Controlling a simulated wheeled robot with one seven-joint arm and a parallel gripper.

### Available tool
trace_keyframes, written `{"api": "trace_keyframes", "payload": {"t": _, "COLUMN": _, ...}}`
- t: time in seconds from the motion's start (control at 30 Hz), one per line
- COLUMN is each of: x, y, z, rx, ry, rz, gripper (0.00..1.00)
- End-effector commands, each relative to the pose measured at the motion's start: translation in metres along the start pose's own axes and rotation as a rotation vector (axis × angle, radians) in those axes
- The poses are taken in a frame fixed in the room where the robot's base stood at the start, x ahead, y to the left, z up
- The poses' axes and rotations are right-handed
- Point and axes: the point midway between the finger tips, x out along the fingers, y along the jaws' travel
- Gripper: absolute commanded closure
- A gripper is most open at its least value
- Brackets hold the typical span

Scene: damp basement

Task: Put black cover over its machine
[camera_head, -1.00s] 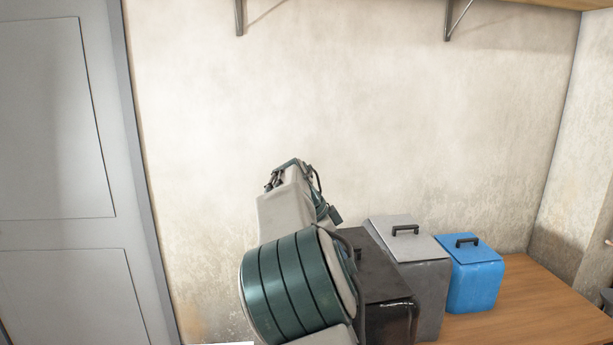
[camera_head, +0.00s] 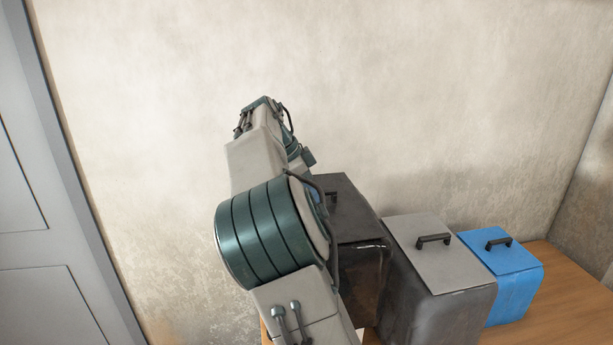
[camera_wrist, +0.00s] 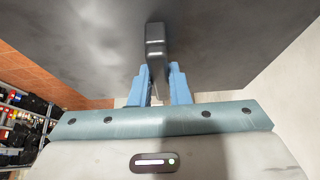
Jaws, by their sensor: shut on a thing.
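The black cover (camera_head: 349,215) is a dark box shape with a handle on top, at the left end of a row of covers in the head view. My gripper is shut on its handle (camera_wrist: 155,42); the blue fingers of my gripper (camera_wrist: 157,78) show in the wrist view. The cover's dark surface (camera_wrist: 235,45) fills the upper part of that view. My arm hides the cover's left side in the head view. The cover's top stands higher than the grey one beside it. No machine shows clearly.
A grey cover (camera_head: 440,262) stands just right of the black one, with a blue cover (camera_head: 505,262) beyond it. They sit on a wooden worktop (camera_head: 560,290) against a stained wall (camera_head: 420,100). A grey door (camera_head: 30,260) is at the left. Filled shelves (camera_wrist: 22,125) show in the wrist view.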

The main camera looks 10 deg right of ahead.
Motion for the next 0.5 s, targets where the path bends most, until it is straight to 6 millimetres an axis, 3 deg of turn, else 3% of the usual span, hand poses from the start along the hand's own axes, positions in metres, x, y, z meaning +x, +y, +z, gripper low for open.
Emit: {"api": "trace_keyframes", "payload": {"t": 0.5, "x": -0.0003, "y": -0.0003, "z": -0.0025, "rx": 0.007, "ry": 0.002, "rz": 0.005, "gripper": 1.00}}
